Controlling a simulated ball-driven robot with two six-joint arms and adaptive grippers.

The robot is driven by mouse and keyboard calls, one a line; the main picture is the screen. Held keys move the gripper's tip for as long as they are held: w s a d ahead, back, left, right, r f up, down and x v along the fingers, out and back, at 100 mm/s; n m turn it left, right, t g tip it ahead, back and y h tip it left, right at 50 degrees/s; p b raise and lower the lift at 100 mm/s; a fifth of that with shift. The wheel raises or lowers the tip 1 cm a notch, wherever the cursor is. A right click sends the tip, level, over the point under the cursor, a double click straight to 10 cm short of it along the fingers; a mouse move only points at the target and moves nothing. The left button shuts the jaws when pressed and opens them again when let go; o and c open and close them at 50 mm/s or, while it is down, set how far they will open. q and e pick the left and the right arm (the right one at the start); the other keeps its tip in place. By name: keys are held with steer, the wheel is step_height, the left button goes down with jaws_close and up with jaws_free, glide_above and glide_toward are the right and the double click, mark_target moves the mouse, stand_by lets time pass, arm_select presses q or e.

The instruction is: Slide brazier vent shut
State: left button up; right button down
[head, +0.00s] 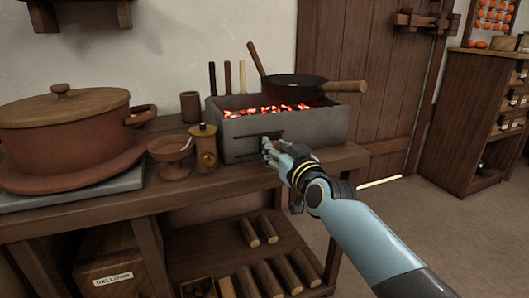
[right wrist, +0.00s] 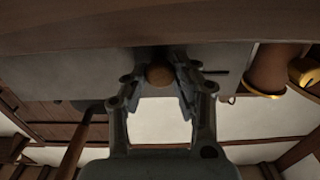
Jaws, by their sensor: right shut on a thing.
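The grey stone brazier (head: 330,125) stands on the wooden bench, with glowing coals (head: 262,111) in its top. Its front face has dark slots (head: 238,138) where the vent sits. My right gripper (head: 268,147) is at this front face. In the right wrist view, which is upside down, my right gripper (right wrist: 159,82) has its fingers on both sides of a round brown knob (right wrist: 159,74) on the grey face. The gripper is shut on this knob. A dark slot (right wrist: 216,72) runs beside it. The knob is hidden in the head view. My left gripper is not in view.
A dark pan (head: 296,87) rests on the brazier's right part. A brass-topped wooden canister (head: 204,150) and a footed bowl (head: 172,152) stand close on the left. A large lidded pot (head: 60,125) is further left. Logs (head: 258,228) lie on the shelf below.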

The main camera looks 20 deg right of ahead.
steer(key=shift+r, duration=0.1)
steer(key=c, duration=1.5)
jaws_free()
steer(key=shift+d, duration=0.1)
steer(key=o, duration=0.5)
steer(key=shift+d, duration=0.2)
steer(key=shift+c, duration=0.2)
steer(key=shift+s, duration=0.25)
steer(key=s, duration=1.1)
steer(key=shift+s, duration=0.25)
steer(key=shift+d, duration=0.15)
